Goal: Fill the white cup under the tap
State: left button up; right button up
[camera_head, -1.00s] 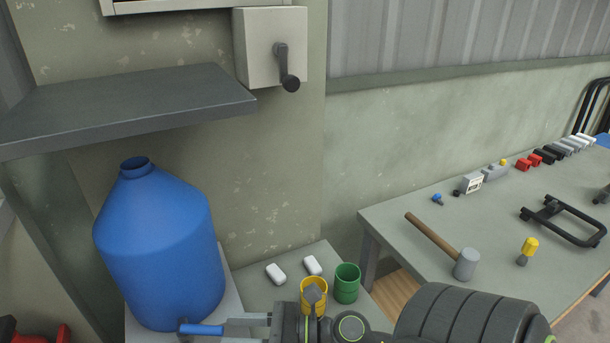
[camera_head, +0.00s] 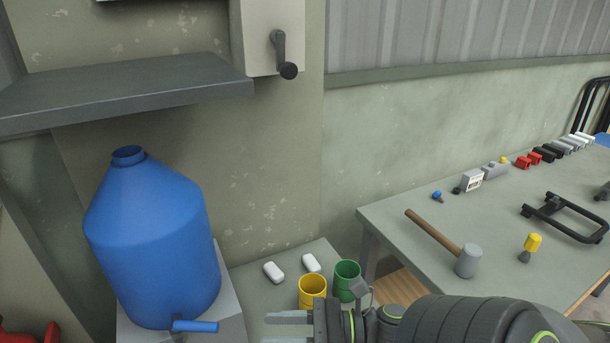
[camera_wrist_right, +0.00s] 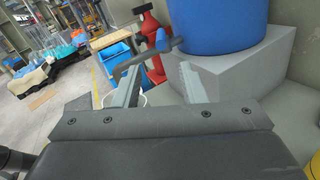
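A large blue jug (camera_head: 152,245) stands on a grey block, with a blue-handled tap (camera_head: 195,326) low on its front. The jug (camera_wrist_right: 222,22) and tap (camera_wrist_right: 162,42) also show in the right wrist view, where a dark spout runs down to the left. A curved white rim (camera_wrist_right: 139,99), perhaps the white cup, shows between my fingers, mostly hidden by my gripper; whether it is under the spout I cannot tell. My right gripper (camera_head: 284,326) is to the right of the tap handle, apart from it. Its fingers (camera_wrist_right: 161,77) are spread and hold nothing visible. My left gripper is out of view.
A shelf (camera_head: 120,88) overhangs the jug. The table (camera_head: 400,215) at right holds a mallet (camera_head: 466,260) and small parts.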

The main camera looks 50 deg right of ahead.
jog(key=shift+p+v, duration=1.35)
jog(key=shift+v, duration=0.7)
jog(key=shift+w+d, duration=0.1)
